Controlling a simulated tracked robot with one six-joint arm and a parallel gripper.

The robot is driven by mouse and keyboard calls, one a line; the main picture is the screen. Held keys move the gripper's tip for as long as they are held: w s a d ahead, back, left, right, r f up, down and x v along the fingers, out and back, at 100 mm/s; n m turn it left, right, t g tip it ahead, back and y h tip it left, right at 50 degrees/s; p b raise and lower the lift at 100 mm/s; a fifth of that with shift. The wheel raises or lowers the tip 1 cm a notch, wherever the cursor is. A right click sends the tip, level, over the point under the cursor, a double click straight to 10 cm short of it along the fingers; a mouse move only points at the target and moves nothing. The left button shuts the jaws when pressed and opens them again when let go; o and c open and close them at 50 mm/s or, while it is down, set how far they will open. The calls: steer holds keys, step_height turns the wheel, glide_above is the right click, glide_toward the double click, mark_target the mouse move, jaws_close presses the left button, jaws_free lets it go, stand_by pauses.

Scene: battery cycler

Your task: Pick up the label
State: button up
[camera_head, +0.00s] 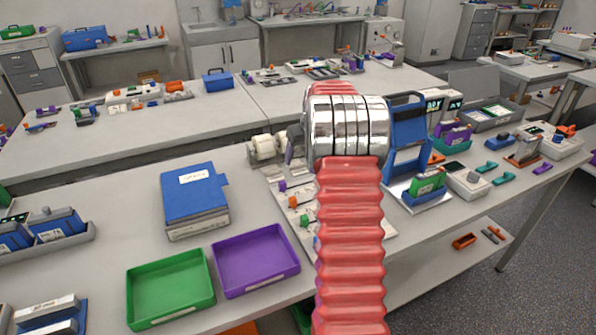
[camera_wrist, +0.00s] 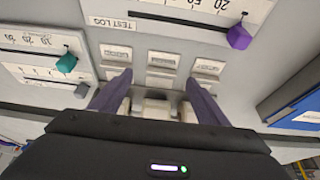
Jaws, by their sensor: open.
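In the wrist view, several small pale label-like tiles with print sit in rows on a grey panel marked TEST LOG; one is the middle tile (camera_wrist: 162,59). I cannot tell which is the label of the task. My gripper (camera_wrist: 157,84) is open, its two dark purple fingers apart and pointing at the tiles. A pale block (camera_wrist: 155,108) shows between the fingers, near the gripper body; I cannot tell whether it is part of the gripper. No contact with a tile is visible. In the head view my red and chrome arm hides most of the gripper and the panel.
Sliders with a teal knob (camera_wrist: 66,63) and a purple knob (camera_wrist: 239,36) flank the tiles. On the bench stand a blue box (camera_head: 195,200), a green tray (camera_head: 170,290), a purple tray (camera_head: 256,259) and a blue stand (camera_head: 407,135). Bare bench lies left of the blue box.

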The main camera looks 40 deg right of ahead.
mark_target(298, 166)
steer(key=x, duration=0.5)
steer(key=shift+w+a, duration=0.1)
steer(key=shift+w, duration=0.1)
steer(key=shift+c, duration=0.6)
steer(key=c, duration=1)
steer(key=shift+r, duration=0.15)
step_height(298, 166, up, 10)
stand_by(0.4)
